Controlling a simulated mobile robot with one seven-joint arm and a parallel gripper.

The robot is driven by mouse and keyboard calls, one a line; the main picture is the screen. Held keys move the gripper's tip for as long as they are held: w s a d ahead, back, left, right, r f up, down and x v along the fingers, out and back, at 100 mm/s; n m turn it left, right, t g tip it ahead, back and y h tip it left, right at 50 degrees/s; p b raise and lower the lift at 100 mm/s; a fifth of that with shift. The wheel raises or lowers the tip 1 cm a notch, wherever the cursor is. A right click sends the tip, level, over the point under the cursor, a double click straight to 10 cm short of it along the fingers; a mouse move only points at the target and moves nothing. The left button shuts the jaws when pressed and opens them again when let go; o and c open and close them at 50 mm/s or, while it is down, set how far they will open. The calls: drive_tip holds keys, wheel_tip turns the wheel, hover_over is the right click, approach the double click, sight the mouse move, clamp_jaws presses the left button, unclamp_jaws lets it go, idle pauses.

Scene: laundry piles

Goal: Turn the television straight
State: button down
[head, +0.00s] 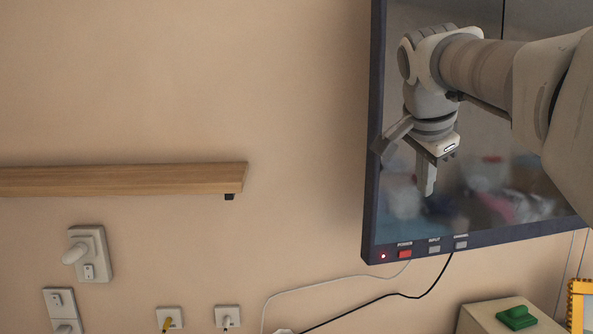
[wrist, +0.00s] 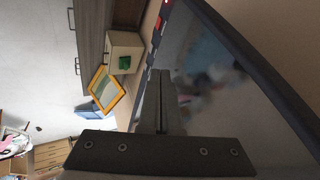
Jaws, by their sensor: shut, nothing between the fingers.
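The television (head: 374,200) hangs on the wall at the right of the head view, with a dark frame and a glossy screen that reflects blurred coloured heaps. Its lower edge slopes slightly up to the right. A lit red dot, a red button and two grey buttons sit along the lower left frame. In the wrist view its screen and dark frame (wrist: 262,70) fill the right side. My gripper (head: 427,190) is shut and empty, pointing down in front of the screen's lower left part. Its closed fingers also show in the wrist view (wrist: 164,100). I cannot tell whether they touch the screen.
A wooden shelf (head: 120,180) is on the wall at left. Wall switches (head: 90,255) and sockets (head: 228,317) are below it. Cables (head: 385,296) hang below the television. A cabinet (head: 480,318) bearing a green object (head: 517,318) and a yellow frame (head: 577,305) stand at lower right.

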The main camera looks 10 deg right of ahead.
sight(393, 188)
drive_tip(key=w+f, duration=0.1)
drive_tip(key=w, duration=0.1)
drive_tip(key=w+d+f+p, duration=0.1)
drive_tip(key=w+f, duration=0.2)
drive_tip(key=w, duration=0.1)
drive_tip(key=shift+w+d+f, duration=0.15)
drive_tip(key=shift+d+f, duration=0.2)
drive_tip(key=shift+f, duration=0.05)
drive_tip(key=shift+w, duration=0.4)
drive_tip(key=shift+w+a+r+p, duration=0.15)
drive_tip(key=shift+w+p, duration=0.25)
drive_tip(key=shift+p, duration=0.2)
drive_tip(key=shift+m+h, duration=0.3)
drive_tip(key=shift+m, duration=0.3)
drive_tip(key=w+p, duration=0.1)
drive_tip(key=w, duration=0.1)
drive_tip(key=w+a+p, duration=0.1)
drive_tip(key=w, duration=0.2)
drive_tip(key=shift+w+a, duration=0.1)
drive_tip(key=shift+f, duration=0.2)
